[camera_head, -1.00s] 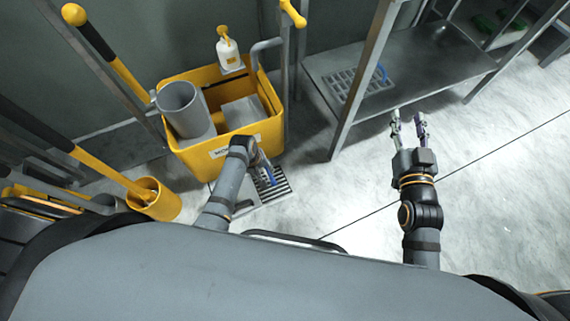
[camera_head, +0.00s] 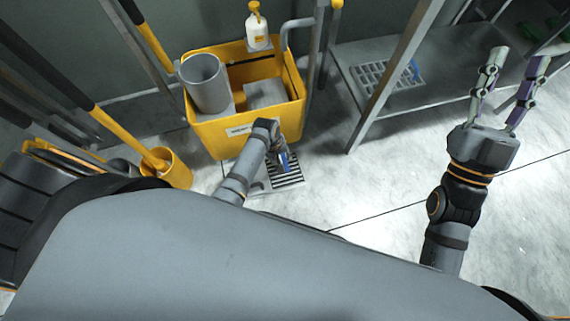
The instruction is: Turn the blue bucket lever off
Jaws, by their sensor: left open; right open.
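A yellow bucket (camera_head: 222,139) with a white label stands at the upper middle. A small blue piece (camera_head: 284,161) shows beside my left gripper, over a striped floor grate (camera_head: 288,179); whether it is a lever or touches the gripper, I cannot tell. My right gripper (camera_head: 513,74) is open and empty, raised at the right, apart from the shelf pieces.
A grey cylinder (camera_head: 204,84) and a white pump bottle (camera_head: 258,32) are at the bucket. Yellow-and-black poles and a small yellow container (camera_head: 176,171) are at the left. The metal shelf (camera_head: 433,94) and its post (camera_head: 397,75) stand right of the bucket. Floor right of the grate is clear.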

